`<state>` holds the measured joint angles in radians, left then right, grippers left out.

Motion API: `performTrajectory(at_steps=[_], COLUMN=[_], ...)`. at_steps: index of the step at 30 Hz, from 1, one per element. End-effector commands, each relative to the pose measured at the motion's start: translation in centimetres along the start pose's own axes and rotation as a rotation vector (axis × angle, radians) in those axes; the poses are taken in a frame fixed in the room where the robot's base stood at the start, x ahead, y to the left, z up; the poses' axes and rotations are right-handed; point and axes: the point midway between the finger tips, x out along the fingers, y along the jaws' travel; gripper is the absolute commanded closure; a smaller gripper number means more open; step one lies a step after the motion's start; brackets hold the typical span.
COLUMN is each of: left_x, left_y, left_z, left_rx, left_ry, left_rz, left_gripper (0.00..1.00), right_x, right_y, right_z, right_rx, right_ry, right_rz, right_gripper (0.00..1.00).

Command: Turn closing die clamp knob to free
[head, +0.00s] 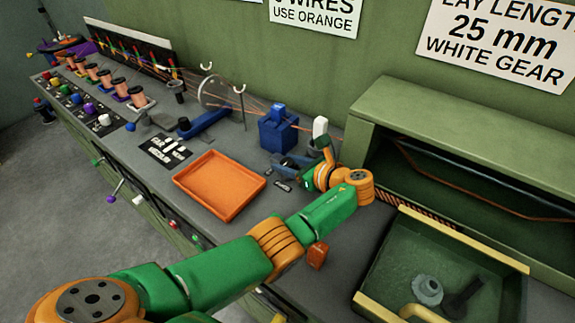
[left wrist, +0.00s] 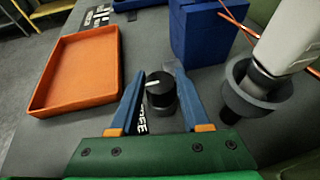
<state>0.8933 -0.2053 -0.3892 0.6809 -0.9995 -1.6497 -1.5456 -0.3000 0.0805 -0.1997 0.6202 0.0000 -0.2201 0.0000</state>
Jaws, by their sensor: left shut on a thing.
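The clamp knob (left wrist: 160,90) is a round black knob with a white pointer line on its top, seen in the left wrist view. The pointer aims to the left and slightly up in that picture. My left gripper (left wrist: 155,76) has its blue fingers on either side of the knob and is shut on it. A label with white letters lies beside the knob, partly covered by the fingers, and I cannot read all of it. In the head view my left gripper (head: 288,164) is low over the bench, and the knob cannot be made out there. My right gripper is not in view.
A blue block (head: 278,134) stands close behind the gripper. A white post with a grey collar (left wrist: 258,92) is close to the right finger. An orange tray (head: 189,201) lies to the left. A green bin with yellow edges (head: 463,238) is at right.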

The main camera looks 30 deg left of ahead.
Motion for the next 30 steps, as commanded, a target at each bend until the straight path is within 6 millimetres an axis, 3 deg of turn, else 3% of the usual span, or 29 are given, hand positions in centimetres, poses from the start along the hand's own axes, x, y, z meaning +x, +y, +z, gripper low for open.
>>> performTrajectory(at_steps=[7, 8, 11, 20, 30], left_x=[0.0, 0.0, 0.0, -0.2, -6.4], left_y=[0.1, 0.1, 0.0, 0.0, 0.0], left_z=[0.0, 0.0, 0.0, 0.0, -0.1], left_rx=[0.0, 0.0, 0.0, 0.0, 0.001], left_ry=[0.001, 0.001, 0.001, 0.001, 0.002], left_rz=[0.002, 0.002, 0.001, 0.0, -0.001], left_gripper=[1.0, 0.48, 0.23, 0.23, 0.23], right_x=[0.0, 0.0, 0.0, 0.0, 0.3], right_y=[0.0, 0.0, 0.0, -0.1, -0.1], right_z=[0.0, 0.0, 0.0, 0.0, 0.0], right_rx=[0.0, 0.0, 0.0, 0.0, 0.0], right_ry=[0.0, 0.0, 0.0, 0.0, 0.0], right_rz=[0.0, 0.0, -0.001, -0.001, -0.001], right_gripper=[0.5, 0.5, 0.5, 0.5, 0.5])
